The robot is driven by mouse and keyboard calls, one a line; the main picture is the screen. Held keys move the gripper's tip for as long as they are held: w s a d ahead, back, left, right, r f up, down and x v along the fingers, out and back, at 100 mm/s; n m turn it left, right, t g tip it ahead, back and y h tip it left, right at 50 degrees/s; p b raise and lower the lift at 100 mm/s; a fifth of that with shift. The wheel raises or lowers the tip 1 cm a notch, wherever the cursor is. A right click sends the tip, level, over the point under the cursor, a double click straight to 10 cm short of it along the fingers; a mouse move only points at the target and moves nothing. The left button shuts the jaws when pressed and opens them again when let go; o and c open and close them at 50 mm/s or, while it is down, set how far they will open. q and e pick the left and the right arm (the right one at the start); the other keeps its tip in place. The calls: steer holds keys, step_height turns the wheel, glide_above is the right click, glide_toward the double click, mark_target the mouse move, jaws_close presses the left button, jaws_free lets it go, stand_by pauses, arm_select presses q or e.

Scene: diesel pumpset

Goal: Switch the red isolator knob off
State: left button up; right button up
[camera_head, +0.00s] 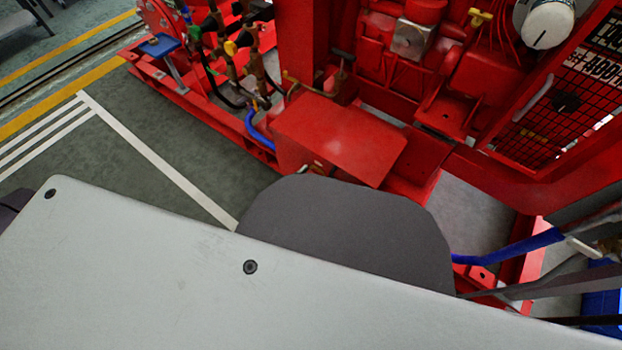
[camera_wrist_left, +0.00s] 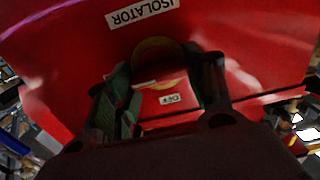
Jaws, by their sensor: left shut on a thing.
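In the left wrist view, a red panel (camera_wrist_left: 235,25) carries a white label reading ISOLATOR (camera_wrist_left: 141,12), seen upside down. Below it is a round yellow plate (camera_wrist_left: 152,48), partly hidden, with the red isolator knob (camera_wrist_left: 160,78) in front of it. A small OFF label (camera_wrist_left: 169,99) shows between the fingers. My left gripper (camera_wrist_left: 165,88) has one dark finger on each side of the knob and is shut on it. How far the knob is turned is hard to tell. In the head view I cannot make out either gripper; the knob is not visible there.
In the head view, a grey and white part of mine fills the lower half. Beyond it stands the red pumpset frame with a flat-topped red box (camera_head: 340,135), blue hose (camera_head: 255,130) and a mesh guard (camera_head: 550,120). Open green floor (camera_head: 110,165) lies to the left.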

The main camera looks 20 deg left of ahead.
arm_select(q)
steer(key=shift+n+p, duration=0.4)
steer(key=shift+n, duration=0.1)
arm_select(e)
steer(key=shift+s+r, duration=0.1)
steer(key=shift+r, duration=0.1)
arm_select(q)
steer(key=shift+n+p, duration=0.4)
steer(key=shift+n, duration=0.1)
steer(key=n+p, duration=0.1)
steer(key=n, duration=0.2)
steer(key=shift+p, duration=0.3)
steer(key=n+p, duration=0.1)
steer(key=n, duration=0.3)
steer(key=shift+a, duration=0.15)
steer(key=n, duration=0.4)
steer(key=shift+f, duration=0.2)
steer(key=n, duration=0.4)
steer(key=shift+f, duration=0.1)
arm_select(e)
steer(key=r, duration=0.3)
steer(key=shift+s+d+r+h, duration=0.1)
steer(key=shift+s+d+h, duration=0.05)
steer(key=shift+d+h, duration=0.2)
arm_select(q)
steer(key=shift+n, duration=0.3)
steer(key=shift+c, duration=0.2)
arm_select(e)
steer(key=shift+d, duration=0.1)
